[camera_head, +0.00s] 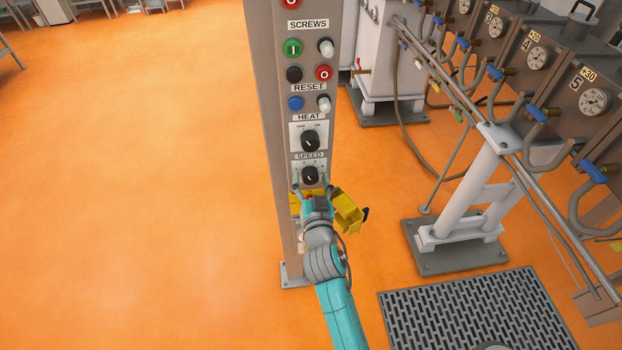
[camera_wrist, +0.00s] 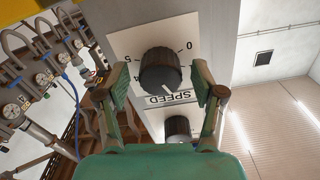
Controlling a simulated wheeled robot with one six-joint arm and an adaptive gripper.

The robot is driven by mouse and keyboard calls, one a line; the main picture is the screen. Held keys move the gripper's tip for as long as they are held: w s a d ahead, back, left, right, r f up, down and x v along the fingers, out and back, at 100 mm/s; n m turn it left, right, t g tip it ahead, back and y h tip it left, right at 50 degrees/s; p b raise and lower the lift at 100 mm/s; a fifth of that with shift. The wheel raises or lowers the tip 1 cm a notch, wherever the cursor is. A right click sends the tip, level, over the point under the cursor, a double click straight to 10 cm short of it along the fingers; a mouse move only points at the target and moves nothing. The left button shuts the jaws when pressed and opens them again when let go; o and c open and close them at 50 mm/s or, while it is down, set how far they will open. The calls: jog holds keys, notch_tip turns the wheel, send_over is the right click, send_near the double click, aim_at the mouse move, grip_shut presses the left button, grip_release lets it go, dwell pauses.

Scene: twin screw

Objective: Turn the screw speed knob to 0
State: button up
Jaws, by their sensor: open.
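The black screw speed knob (camera_head: 310,175) sits on a white dial plate below the "SPEED" label on the grey control post. In the wrist view the speed knob (camera_wrist: 160,68) is close and appears upside down. A 0 shows at the plate's upper right, with 4 and 5 at the left. A white pointer mark shows on the knob's lower edge, away from the 0. My gripper (camera_head: 311,186) is at the knob. In the wrist view my gripper (camera_wrist: 161,84) is open, one finger on each side of the knob, with visible gaps.
The heat knob (camera_head: 310,140) is just above the speed knob. Buttons, including a blue one (camera_head: 296,103), are higher on the post (camera_head: 264,100). Machinery with gauges (camera_head: 594,101) stands at the right. A floor grate (camera_head: 480,315) lies front right. The orange floor at left is clear.

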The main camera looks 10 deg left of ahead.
jog(key=shift+w+a, duration=0.1)
jog(key=shift+w, duration=0.2)
jog(key=c, duration=1.1)
jog(key=shift+c, duration=0.2)
